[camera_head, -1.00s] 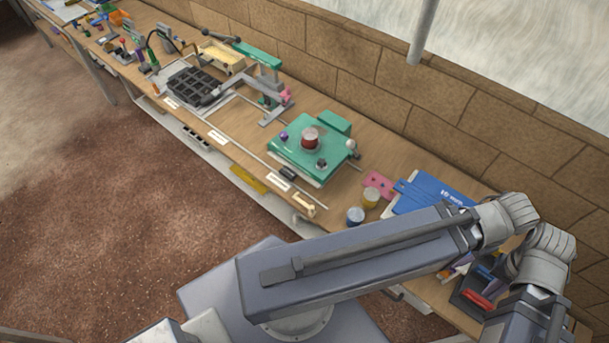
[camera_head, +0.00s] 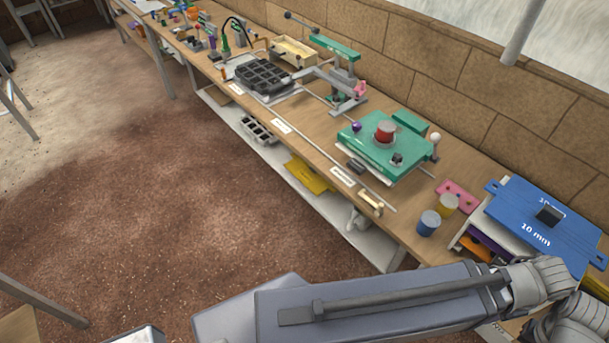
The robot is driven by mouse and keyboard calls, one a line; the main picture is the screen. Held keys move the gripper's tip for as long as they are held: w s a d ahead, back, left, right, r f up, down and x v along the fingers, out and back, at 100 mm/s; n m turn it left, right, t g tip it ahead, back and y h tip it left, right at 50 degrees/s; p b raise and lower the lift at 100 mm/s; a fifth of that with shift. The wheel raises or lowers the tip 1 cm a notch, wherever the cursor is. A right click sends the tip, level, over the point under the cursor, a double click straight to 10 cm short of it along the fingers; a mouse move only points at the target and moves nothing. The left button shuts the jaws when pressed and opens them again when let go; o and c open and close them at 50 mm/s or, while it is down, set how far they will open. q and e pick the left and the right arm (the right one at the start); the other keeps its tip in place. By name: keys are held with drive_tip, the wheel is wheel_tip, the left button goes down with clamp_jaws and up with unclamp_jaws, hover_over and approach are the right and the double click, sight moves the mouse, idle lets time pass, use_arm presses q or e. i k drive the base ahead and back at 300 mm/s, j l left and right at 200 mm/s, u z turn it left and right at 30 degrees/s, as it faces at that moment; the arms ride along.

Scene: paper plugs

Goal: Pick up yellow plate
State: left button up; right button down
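A flat yellow plate (camera_head: 308,174) lies on the white lower shelf under the workbench, near the middle of the head view. It sits below the green fixture, partly under the bench's front edge. Another yellow piece (camera_head: 597,284) shows at the right edge, under the blue "10 mm" plate (camera_head: 545,222); its full shape is hidden. One of my arms crosses the bottom right of the view, with its grey wrist joints at the right. Neither of my grippers is in view.
The wooden bench (camera_head: 300,136) runs diagonally along a brick wall. The brown floor in front is clear.

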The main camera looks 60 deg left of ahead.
sight(317, 184)
drive_tip(key=u, duration=1.35)
drive_tip(key=i+j, duration=0.15)
drive_tip(key=j, duration=0.2)
drive_tip(key=i+j, duration=0.15)
drive_tip(key=j, duration=0.25)
drive_tip(key=i+j, duration=0.1)
drive_tip(key=j, duration=0.25)
drive_tip(key=i+j+u, duration=0.1)
drive_tip(key=j, duration=0.25)
drive_tip(key=i+j, duration=0.2)
drive_tip(key=j, duration=0.2)
